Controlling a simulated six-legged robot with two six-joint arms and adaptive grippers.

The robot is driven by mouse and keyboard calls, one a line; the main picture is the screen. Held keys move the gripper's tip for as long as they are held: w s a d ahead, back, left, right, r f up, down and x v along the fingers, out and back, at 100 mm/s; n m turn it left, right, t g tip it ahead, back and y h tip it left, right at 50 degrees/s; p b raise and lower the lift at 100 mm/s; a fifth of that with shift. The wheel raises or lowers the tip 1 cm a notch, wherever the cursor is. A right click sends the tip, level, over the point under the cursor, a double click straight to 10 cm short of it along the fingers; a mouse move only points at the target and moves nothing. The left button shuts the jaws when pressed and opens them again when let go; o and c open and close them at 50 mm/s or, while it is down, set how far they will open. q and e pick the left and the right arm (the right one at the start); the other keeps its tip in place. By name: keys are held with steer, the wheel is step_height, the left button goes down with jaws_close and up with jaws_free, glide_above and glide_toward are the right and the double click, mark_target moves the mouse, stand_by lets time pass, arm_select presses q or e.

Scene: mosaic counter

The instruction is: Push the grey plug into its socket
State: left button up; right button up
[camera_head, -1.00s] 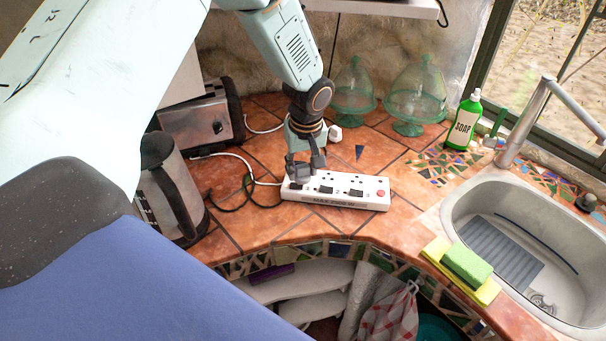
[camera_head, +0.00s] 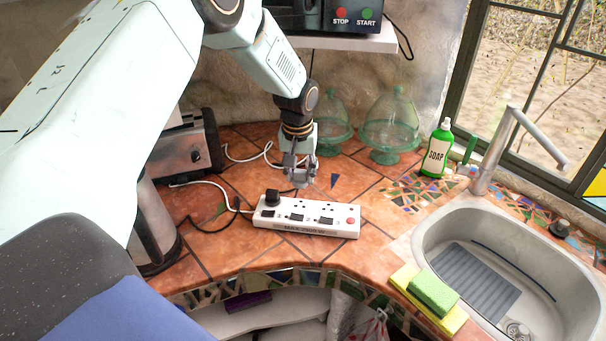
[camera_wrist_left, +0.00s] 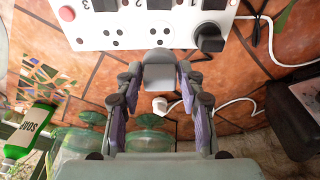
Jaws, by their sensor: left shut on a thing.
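The grey plug (camera_wrist_left: 160,76) is between the fingers of my left gripper (camera_wrist_left: 159,84) in the wrist view. In the head view my left gripper (camera_head: 301,176) is shut on it, just behind the white power strip (camera_head: 303,229). The strip also shows in the wrist view (camera_wrist_left: 185,38), with the plug apart from its near edge. A black plug (camera_head: 273,197) sits in the strip's left-end socket in the head view. The middle and right sockets show bare holes. The grey plug's pins are hidden. My right gripper is out of view.
A white plug (camera_wrist_left: 160,104) with its cable lies on the counter behind the strip. A kettle (camera_head: 155,225) and toaster (camera_head: 188,148) stand at left, glass domes (camera_head: 391,122) and soap (camera_head: 437,150) behind, a sink (camera_head: 432,233) at right. Tiles before the strip are clear.

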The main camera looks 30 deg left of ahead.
mark_target(300, 181)
arm_select(q)
steer(key=shift+s+f+b, duration=0.15)
steer(key=shift+f+b, duration=0.2)
steer(key=shift+b, duration=0.1)
step_height(300, 181, down, 3)
steer(key=b, duration=0.2)
steer(key=shift+a+f+b, duration=0.1)
steer(key=shift+b, duration=0.2)
steer(key=shift+f, duration=0.3)
steer(key=shift+f+b, duration=0.25)
steer(key=shift+b, duration=0.35)
steer(key=shift+d+r+p, duration=0.1)
steer(key=shift+d+p, duration=0.1)
steer(key=shift+p, duration=0.1)
steer(key=shift+a+p, duration=0.1)
steer(key=shift+p, duration=0.25)
